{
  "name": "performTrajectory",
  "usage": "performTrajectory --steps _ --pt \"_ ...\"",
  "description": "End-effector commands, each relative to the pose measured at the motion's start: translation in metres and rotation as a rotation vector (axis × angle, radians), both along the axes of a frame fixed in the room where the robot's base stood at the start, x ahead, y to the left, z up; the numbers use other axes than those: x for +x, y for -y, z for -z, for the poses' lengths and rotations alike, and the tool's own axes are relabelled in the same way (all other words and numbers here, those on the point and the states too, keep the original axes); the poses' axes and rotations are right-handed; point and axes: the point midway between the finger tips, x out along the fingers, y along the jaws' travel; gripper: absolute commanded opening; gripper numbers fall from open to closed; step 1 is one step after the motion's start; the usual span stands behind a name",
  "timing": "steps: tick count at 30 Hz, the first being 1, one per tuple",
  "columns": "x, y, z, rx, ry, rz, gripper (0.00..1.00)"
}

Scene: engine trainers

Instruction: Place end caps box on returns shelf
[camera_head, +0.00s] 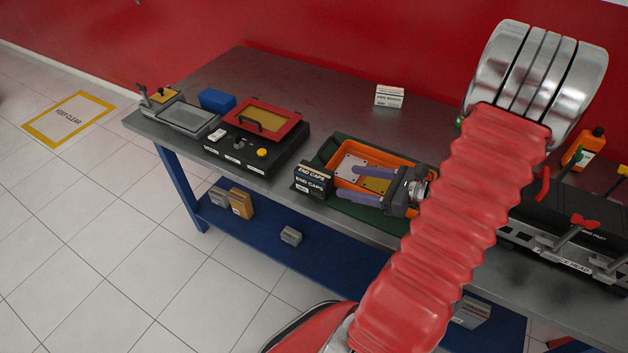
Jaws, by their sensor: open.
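The dark end caps box (313,181) with white lettering stands on the workbench (345,112), at the near left corner of a green mat. My gripper (347,181) is just to the right of the box, with its two purple fingers spread and pointing left at it. Nothing shows between the fingers, and the box appears apart from them. No label reading returns is legible. A blue lower shelf (262,249) runs under the bench and carries several small boxes.
An orange tray (402,155) with plates lies behind my gripper. A black test unit (255,150) with a red-framed lid stands left of the box. A white box (389,96) stands farther back. A black engine rig (560,225) and an orange bottle (583,150) are at right.

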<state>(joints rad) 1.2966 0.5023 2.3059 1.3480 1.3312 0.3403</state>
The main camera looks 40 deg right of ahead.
Motion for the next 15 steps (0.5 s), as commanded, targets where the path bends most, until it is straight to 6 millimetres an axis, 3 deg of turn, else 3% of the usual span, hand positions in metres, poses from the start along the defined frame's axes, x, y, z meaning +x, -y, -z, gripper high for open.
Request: performTrajectory --steps 15 --pt "0.057 -0.025 0.019 0.001 -0.001 -0.004 0.62"
